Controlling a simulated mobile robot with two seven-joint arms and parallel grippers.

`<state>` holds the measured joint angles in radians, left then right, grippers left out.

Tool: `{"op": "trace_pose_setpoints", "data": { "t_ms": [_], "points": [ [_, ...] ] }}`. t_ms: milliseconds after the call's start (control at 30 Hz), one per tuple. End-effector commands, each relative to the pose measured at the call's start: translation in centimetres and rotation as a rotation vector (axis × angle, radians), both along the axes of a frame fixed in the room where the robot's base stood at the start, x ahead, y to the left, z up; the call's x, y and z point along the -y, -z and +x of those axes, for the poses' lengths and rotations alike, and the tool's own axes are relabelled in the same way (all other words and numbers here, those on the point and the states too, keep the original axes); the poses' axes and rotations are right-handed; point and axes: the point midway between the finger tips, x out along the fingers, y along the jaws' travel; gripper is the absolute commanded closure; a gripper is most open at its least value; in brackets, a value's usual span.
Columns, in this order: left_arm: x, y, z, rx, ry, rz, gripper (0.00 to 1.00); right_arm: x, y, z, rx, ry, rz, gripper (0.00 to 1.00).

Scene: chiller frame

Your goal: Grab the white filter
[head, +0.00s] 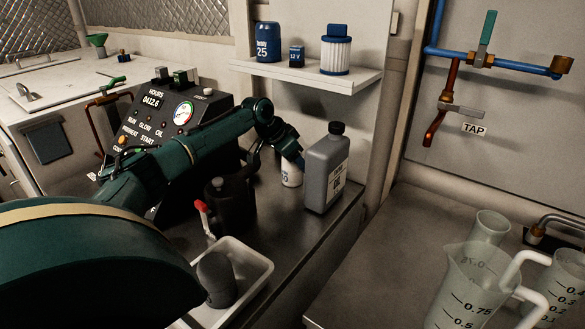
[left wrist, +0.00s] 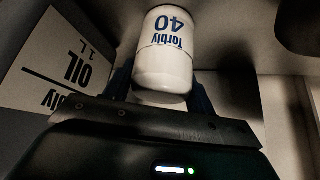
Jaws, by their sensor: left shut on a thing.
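The white filter is a small white can (head: 291,176) with dark lettering, standing on or just above the dark counter, left of the grey oil bottle. In the left wrist view the white filter (left wrist: 163,62) shows "40" in blue, upside down in the picture. My left gripper (head: 290,160) reaches over it from above and is shut on it. In the left wrist view its blue fingers lie on both sides of the can. The gripper hides part of the can in the head view. I cannot tell whether its base touches the counter. My right gripper is not in view.
The grey oil bottle (head: 326,172) stands close right of the filter. A dark can (head: 232,205) and a white tray (head: 259,268) are nearer. A shelf (head: 300,76) above holds a blue can, a small blue box and a blue-white filter. Measuring jugs (head: 470,285) stand at right.

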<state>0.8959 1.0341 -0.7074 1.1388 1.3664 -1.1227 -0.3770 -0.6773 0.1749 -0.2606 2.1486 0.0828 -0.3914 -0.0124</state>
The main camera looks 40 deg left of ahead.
Motion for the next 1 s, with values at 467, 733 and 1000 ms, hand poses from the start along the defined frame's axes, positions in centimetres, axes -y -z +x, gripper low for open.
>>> {"op": "trace_pose_setpoints", "data": {
  "t_ms": [467,733,1000],
  "points": [
    [0.0,-0.2,0.0,0.002,-0.001,0.0,0.74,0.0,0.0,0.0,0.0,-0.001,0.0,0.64],
    [-0.4,-1.1,-1.0,0.0,-0.001,0.002,0.74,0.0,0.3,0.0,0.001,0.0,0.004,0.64],
    [-2.0,-0.9,-6.3,-0.003,-0.002,0.006,0.74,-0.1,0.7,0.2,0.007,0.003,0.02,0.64]
  ]
}}
